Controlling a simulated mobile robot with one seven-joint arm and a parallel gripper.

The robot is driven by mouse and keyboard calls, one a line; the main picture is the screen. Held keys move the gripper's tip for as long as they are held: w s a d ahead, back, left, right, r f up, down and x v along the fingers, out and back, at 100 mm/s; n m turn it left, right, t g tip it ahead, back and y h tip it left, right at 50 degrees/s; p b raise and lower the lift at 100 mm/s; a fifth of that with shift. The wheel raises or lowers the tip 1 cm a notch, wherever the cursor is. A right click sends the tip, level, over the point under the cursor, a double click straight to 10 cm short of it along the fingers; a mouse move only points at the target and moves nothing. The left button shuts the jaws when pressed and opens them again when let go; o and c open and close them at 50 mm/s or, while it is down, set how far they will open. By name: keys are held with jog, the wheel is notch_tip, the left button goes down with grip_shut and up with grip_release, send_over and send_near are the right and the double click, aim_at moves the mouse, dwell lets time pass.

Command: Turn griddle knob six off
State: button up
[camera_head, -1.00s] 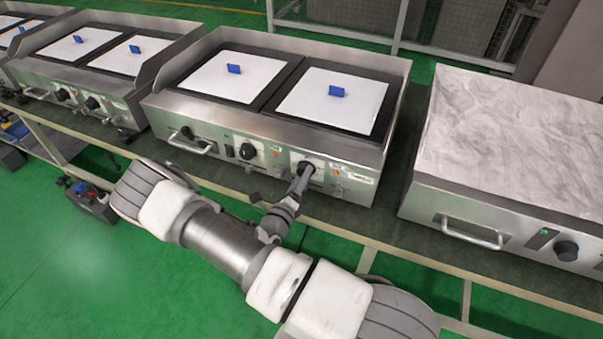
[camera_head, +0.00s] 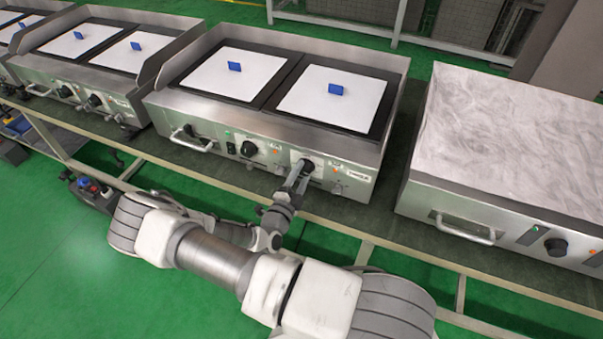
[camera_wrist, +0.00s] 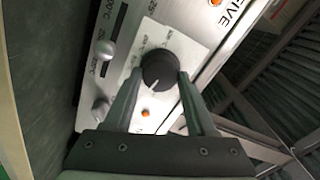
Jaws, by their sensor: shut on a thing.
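The griddle unit (camera_head: 262,145) in the middle has two black knobs on its steel front. My gripper (camera_head: 303,168) is at the right-hand knob (camera_head: 306,161). In the wrist view, this black round knob (camera_wrist: 159,68) sits between the tips of my gripper (camera_wrist: 158,80), one finger on each side, shut on it. Its white mark points toward the bottom of that view. Scale figures ring the knob, partly hidden. A label reading "FIVE" (camera_wrist: 229,14) is on the panel near it. The left knob (camera_head: 249,148) is free.
Orange lamps (camera_wrist: 145,113) and silver screws or studs (camera_wrist: 105,50) are close to the fingers. A front handle (camera_head: 192,141) juts out at the left. Another unit (camera_head: 505,160) stands to the right, with a gap between. A dark bench edge (camera_head: 235,182) runs below.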

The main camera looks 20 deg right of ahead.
jog(key=n, duration=0.3)
jog(key=shift+s+n, duration=0.1)
jog(key=shift+n, duration=0.3)
jog(key=n, duration=0.3)
jog(key=shift+n, duration=0.3)
jog(key=n, duration=0.6)
jog(key=n+b, duration=0.2)
jog(key=shift+a+f+n+b, duration=0.1)
jog(key=shift+f+n+b, duration=0.1)
jog(key=shift+n+b, duration=0.1)
jog(key=n+b, duration=0.1)
jog(key=b, duration=0.2)
jog(key=shift+n+b, duration=0.35)
jog(key=shift+n, duration=0.05)
jog(key=n+b, duration=0.1)
jog(key=b, duration=0.2)
jog(key=shift+b, duration=0.3)
jog(key=shift+n+b, duration=0.35)
jog(key=shift+n, duration=0.05)
jog(key=shift+r+n+b, duration=0.3)
jog(key=shift+b, duration=0.45)
grip_shut()
jog(key=shift+w, duration=0.2)
